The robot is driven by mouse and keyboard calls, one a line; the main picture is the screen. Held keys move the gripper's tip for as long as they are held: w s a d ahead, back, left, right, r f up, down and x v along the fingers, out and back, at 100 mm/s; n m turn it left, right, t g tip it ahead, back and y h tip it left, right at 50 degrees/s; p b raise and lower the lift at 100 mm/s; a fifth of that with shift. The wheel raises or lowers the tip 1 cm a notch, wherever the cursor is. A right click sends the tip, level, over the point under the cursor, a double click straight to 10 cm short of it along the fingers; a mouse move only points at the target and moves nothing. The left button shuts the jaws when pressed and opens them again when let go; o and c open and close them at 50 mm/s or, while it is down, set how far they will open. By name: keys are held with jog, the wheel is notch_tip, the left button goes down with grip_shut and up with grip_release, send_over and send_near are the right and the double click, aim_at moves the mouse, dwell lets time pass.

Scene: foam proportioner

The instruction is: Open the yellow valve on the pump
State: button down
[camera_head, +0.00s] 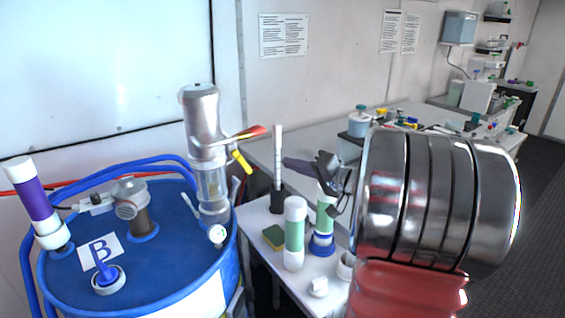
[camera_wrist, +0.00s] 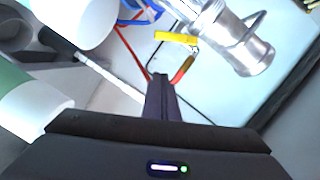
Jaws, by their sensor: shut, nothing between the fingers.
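The silver pump (camera_head: 203,125) stands upright on the blue drum lid. Its yellow valve handle (camera_head: 242,161) sticks out to the right and slants down, just below a red-orange lever (camera_head: 243,133). In the wrist view the yellow handle (camera_wrist: 176,38) lies beside the pump body (camera_wrist: 240,50), with the red-orange lever (camera_wrist: 182,69) nearer my fingertips. My gripper (camera_head: 286,163) is to the right of the yellow handle in the head view, apart from it, fingers pointing left. In the wrist view my gripper (camera_wrist: 159,77) is shut and empty.
The blue drum (camera_head: 140,275) carries a purple-banded tube (camera_head: 32,200) and a label B. The white bench (camera_head: 262,222) holds green-and-white bottles (camera_head: 294,235), a sponge (camera_head: 273,236) and a dark-based white rod (camera_head: 277,165) near my arm. Open air lies between gripper and pump.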

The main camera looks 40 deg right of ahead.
jog(key=shift+s+d, duration=0.1)
jog(key=shift+s, duration=0.4)
jog(key=c, duration=2.4)
grip_release()
jog(key=o, duration=0.7)
jog(key=a+n+g+y, duration=0.1)
jog(key=a, duration=0.4)
jog(key=a+n+g+y, duration=0.1)
jog(key=a, duration=0.4)
jog(key=a+f+n+g+y, duration=0.1)
jog(key=a+g, duration=0.1)
jog(key=a, duration=0.3)
jog(key=shift+s, duration=0.1)
jog(key=s+a+f+n+g+h, duration=0.1)
jog(key=s+a+f+n+g, duration=0.25)
jog(key=s+a, duration=0.45)
jog(key=s+a+f+n+g, duration=0.2)
jog(key=s+a+g, duration=0.25)
jog(key=a, duration=0.55)
jog(key=shift+s+f+n+t+h, duration=0.2)
jog(key=shift+s+n+h, duration=0.2)
jog(key=shift+s+h, duration=0.75)
jog(key=shift+s+f+n+t+h, duration=0.15)
jog(key=shift+s+n+h, duration=0.3)
jog(key=shift+s, duration=1.2)
jog(key=shift+s+f+n+t+h, duration=0.25)
jog(key=shift+s+h, duration=0.65)
jog(key=shift+s, duration=0.5)
